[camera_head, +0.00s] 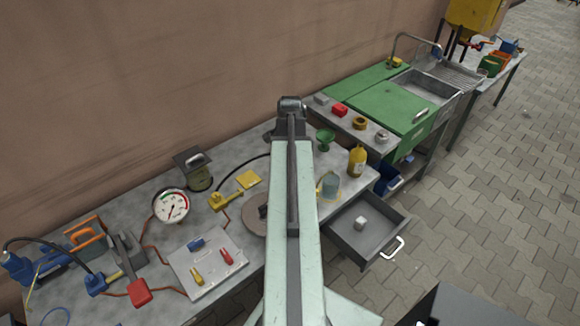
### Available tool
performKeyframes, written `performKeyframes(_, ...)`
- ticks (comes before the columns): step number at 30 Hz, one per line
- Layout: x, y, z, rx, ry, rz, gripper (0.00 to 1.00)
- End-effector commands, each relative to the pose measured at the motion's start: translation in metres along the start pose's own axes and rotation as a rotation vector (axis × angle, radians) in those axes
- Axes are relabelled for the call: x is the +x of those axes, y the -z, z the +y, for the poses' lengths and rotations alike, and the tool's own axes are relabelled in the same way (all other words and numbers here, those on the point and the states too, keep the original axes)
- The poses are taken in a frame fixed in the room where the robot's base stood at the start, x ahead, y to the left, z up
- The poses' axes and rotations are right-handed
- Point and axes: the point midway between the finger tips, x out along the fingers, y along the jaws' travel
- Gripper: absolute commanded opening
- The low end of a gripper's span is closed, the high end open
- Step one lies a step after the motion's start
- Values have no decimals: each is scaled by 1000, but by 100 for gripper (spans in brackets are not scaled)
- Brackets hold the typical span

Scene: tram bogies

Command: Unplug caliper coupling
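I cannot tell for sure which part is the caliper coupling. A blue coupling-like block (96,285) sits at the left of the grey bench, with a black hose running to it. A red block (139,292) lies close to its right, beside a grey bracket-like part (128,252). A yellow block (225,200) with another black hose and a red line stands mid-bench. My pale green arm rises through the middle of the view; my gripper is not visible, and the arm hides part of the bench.
A round gauge (171,206) and a pale panel with coloured handles (208,265) stand on the bench (255,155). A yellow bottle (356,161) stands near the bench edge. Paved floor (500,200) is clear at right.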

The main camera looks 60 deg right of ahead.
Motion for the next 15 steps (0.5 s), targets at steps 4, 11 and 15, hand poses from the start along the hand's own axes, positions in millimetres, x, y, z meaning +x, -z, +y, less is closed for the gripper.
performKeyframes(4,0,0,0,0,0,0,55)
performKeyframes(11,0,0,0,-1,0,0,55)
performKeyframes(15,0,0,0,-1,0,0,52)
